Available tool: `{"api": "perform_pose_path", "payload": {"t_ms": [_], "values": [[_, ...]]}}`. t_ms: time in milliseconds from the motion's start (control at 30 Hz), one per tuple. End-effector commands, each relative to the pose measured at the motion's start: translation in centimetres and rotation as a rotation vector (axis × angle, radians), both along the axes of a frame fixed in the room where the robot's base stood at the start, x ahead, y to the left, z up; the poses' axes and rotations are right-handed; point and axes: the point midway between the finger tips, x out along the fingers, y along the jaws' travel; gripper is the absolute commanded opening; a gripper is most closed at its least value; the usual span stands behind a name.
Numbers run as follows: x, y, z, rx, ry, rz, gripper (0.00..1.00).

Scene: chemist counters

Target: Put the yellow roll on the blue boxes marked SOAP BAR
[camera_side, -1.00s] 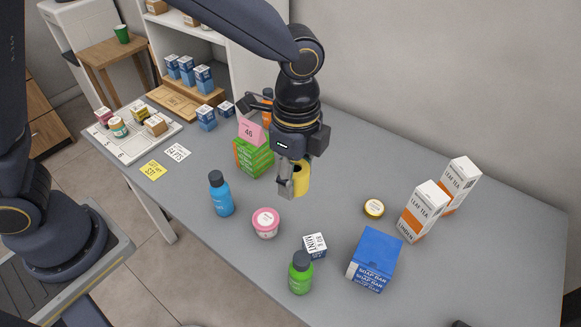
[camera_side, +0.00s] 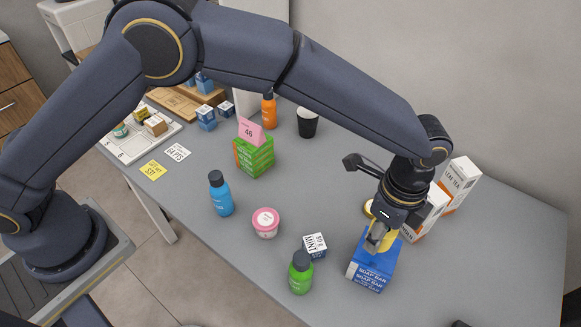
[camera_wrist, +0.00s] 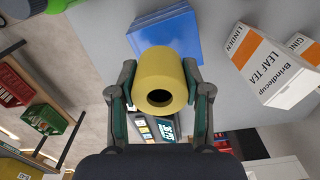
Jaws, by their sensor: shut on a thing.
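My gripper (camera_side: 378,240) is shut on the yellow roll (camera_side: 388,240) and holds it at the blue boxes marked SOAP BAR (camera_side: 370,275), over their far part. The fingers partly hide the roll in the side view. In the wrist view, the roll (camera_wrist: 160,68) sits between the two fingertips (camera_wrist: 161,85), its open end with a dark hole facing the camera. The blue boxes (camera_wrist: 172,30) show behind the roll there. I cannot tell whether the roll touches their top.
White-and-orange LEAF TEA cartons (camera_side: 459,180) stand close behind my gripper. A small mint box (camera_side: 315,245), a green bottle (camera_side: 300,273) and a pink-lidded tub (camera_side: 265,222) stand left of the blue boxes. The counter's right front is mostly clear.

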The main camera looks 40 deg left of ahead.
Motion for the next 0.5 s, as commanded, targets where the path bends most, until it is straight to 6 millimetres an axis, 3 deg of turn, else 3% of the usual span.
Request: {"api": "perform_pose_path", "payload": {"t_ms": [233,400,500], "values": [[1.0,-0.9,-1.6,0.0,0.0,0.0,0.14],[0.9,-0.8,-4.2,0.0,0.001,0.0,0.14],[0.9,-0.8,-4.4,-0.001,-0.001,0.0,0.14]]}}
